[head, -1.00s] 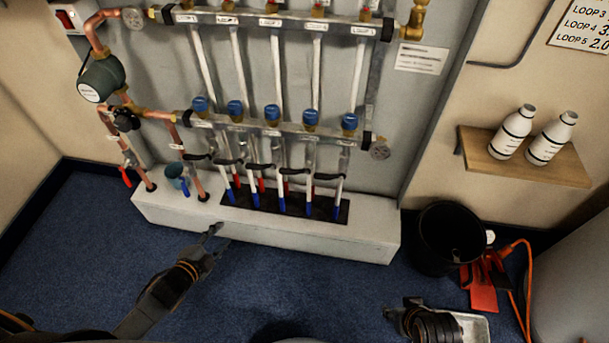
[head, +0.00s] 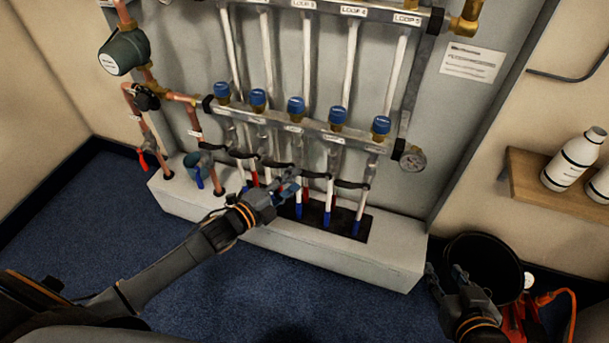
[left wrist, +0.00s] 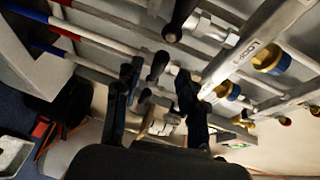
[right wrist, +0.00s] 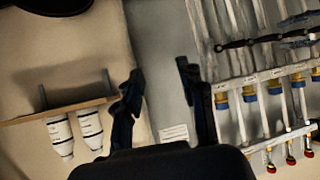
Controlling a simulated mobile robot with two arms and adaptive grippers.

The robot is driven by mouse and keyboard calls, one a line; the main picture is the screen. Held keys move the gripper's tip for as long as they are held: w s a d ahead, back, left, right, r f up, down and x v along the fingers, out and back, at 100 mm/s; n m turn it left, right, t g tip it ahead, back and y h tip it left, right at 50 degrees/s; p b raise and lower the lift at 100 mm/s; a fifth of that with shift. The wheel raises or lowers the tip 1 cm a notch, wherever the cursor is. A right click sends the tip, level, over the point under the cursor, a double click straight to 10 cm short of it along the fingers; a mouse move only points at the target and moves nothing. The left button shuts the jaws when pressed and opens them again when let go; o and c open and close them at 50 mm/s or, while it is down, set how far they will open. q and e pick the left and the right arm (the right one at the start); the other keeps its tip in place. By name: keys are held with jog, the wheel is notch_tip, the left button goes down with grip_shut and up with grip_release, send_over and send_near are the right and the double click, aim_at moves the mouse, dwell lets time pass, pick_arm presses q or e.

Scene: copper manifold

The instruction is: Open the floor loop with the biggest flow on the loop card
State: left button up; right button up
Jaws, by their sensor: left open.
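The copper and steel manifold's lower bar (head: 310,128) carries a row of blue caps (head: 296,106). Below it is a row of black lever handles (head: 352,184) on the pipes. Loop labels (head: 353,11) sit on the upper bar. My left gripper (head: 285,184) is open in front of the middle handles. In the left wrist view, a black handle (left wrist: 157,66) shows between the open fingers (left wrist: 160,80); I cannot tell if they touch it. My right gripper (head: 448,276) is open and empty beside the black bucket; its fingers are apart in the right wrist view (right wrist: 160,72). The loop card is out of view.
A white plinth (head: 330,252) stands below the pipes. A black bucket (head: 485,268) is on the blue carpet at right. A wooden shelf (head: 530,190) holds white bottles (head: 573,160). A green pump (head: 125,52) and a red lever (head: 143,161) are at left.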

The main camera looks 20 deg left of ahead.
aim_at(301, 175)
pick_arm(q)
jog(key=b+x, duration=0.1)
jog(key=x, duration=0.3)
jog(key=shift+w+d+f, duration=0.1)
jog(key=shift+w, duration=0.15)
jog(key=shift+w+d, duration=0.15)
jog(key=shift+w, duration=0.15)
pick_arm(e)
jog(key=w+a+r+t+y, duration=0.1)
jog(key=w+r+t, duration=0.2)
jog(key=r, duration=0.2)
jog(key=shift+w+a+r+t, duration=0.15)
jog(key=shift+w+a+t, duration=0.05)
jog(key=shift+a+t, duration=0.15)
pick_arm(q)
grip_shut()
